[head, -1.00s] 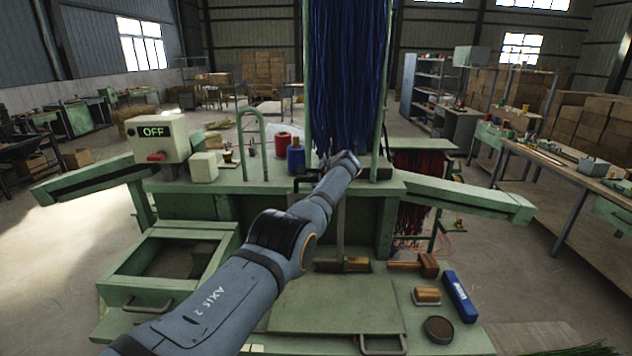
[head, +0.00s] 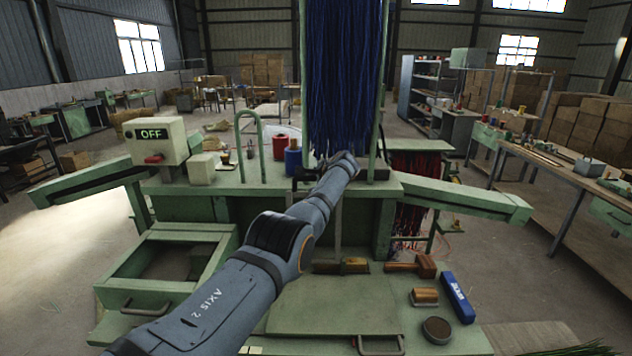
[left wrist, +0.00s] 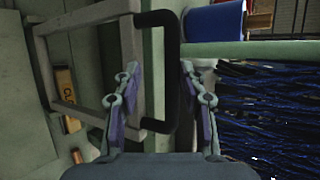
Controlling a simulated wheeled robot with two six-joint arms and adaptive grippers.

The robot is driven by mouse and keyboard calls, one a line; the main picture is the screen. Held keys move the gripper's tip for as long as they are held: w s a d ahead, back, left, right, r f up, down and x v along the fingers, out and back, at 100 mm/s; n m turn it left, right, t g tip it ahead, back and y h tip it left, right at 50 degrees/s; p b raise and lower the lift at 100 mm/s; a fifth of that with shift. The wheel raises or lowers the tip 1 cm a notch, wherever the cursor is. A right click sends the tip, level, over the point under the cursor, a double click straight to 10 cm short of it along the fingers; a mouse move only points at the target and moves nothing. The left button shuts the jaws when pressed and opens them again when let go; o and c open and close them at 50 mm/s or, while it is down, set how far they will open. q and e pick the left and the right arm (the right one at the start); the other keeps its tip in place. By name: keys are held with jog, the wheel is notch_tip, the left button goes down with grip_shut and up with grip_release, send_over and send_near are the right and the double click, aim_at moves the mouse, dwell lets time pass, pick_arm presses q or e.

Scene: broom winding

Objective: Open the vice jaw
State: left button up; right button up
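My left arm reaches across the green bench in the head view; its gripper, near the foot of the blue bristles (head: 342,80), is mostly hidden by my wrist. In the left wrist view the left gripper (left wrist: 160,68) is open, its two fingers apart. A black handle (left wrist: 172,75) on a pale grey frame (left wrist: 90,14) shows between the fingers, closer to the right one; I cannot tell whether they touch. Part of a dark handle also shows left of my wrist in the head view. The vice jaw itself is not clearly visible. My right gripper is not in view.
A control box reading OFF (head: 159,140) stands at the bench's left. Red (head: 280,147) and blue (head: 293,161) spools stand near the green hoop (head: 262,145).

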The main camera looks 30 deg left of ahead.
pick_arm(q)
jog(key=v, duration=1.2)
